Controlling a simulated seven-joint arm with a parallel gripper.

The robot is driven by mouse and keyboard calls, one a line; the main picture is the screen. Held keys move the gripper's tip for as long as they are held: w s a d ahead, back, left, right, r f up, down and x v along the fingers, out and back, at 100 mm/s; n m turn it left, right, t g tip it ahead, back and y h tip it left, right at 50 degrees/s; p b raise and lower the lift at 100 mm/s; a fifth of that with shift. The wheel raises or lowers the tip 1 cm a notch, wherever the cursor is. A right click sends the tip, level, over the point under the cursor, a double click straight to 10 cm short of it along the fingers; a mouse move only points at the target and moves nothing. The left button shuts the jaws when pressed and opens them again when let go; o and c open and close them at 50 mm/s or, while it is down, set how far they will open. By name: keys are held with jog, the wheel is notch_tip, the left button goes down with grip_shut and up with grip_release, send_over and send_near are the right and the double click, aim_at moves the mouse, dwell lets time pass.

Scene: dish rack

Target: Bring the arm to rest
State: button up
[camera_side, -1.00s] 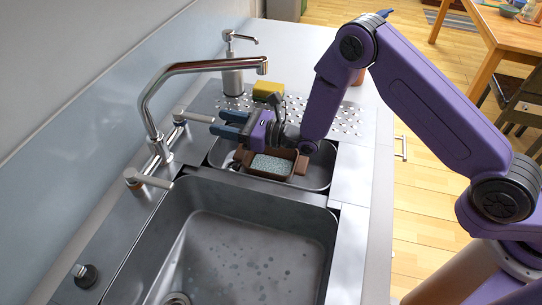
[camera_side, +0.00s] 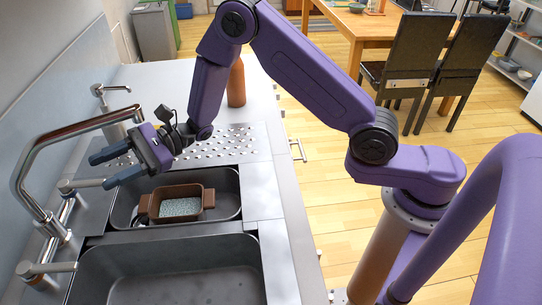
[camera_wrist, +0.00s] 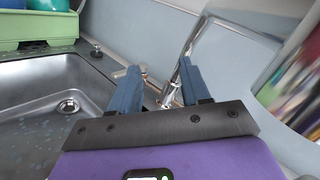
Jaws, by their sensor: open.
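My gripper (camera_side: 106,168) is purple with two blue-grey fingers. It is open and empty, held in the air above the small sink and pointing left toward the faucet in the side view. In the wrist view its fingers (camera_wrist: 154,88) stand apart with nothing between them. My purple arm arches from the right side over the counter. A brown dish (camera_side: 180,207) with handles and a speckled grey filling or insert sits in the small sink (camera_side: 227,190), apart from and below my gripper.
The tall faucet (camera_side: 45,140) stands close to my fingers. A soap dispenser (camera_side: 106,98), a brown bottle (camera_side: 236,85) and a perforated drainboard (camera_side: 232,142) lie behind. The large sink (camera_side: 190,270) is in front. A green rack (camera_wrist: 40,28) shows in the wrist view. Chairs (camera_side: 405,60) stand beyond the counter.

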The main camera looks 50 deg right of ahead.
jog(key=s+d+r+n+g+h, duration=0.1)
jog(key=s+d+n+g+h, duration=0.15)
jog(key=s+n+g, duration=0.35)
jog(key=s+d+n+g+h, duration=0.2)
jog(key=s+n+h, duration=0.15)
jog(key=s, duration=0.55)
jog(key=s+d+r+n+g+h, duration=0.1)
jog(key=s+d+n+g+h, duration=0.2)
jog(key=s, duration=0.4)
jog(key=s+d+n+t+h, duration=0.3)
jog(key=d+n, duration=0.1)
jog(key=d, duration=0.4)
jog(key=s+d+f+n+t+h, duration=0.1)
jog(key=s+d+n+t+h, duration=0.1)
jog(key=d+n, duration=0.3)
jog(key=s+d+n+t+h, duration=0.3)
jog(key=s+d+n+h, duration=0.1)
jog(key=d, duration=0.7)
jog(key=shift+s+f+n+t, duration=0.15)
jog(key=shift+s+n+t, duration=0.2)
jog(key=shift+n, duration=0.2)
jog(key=shift+d, duration=0.1)
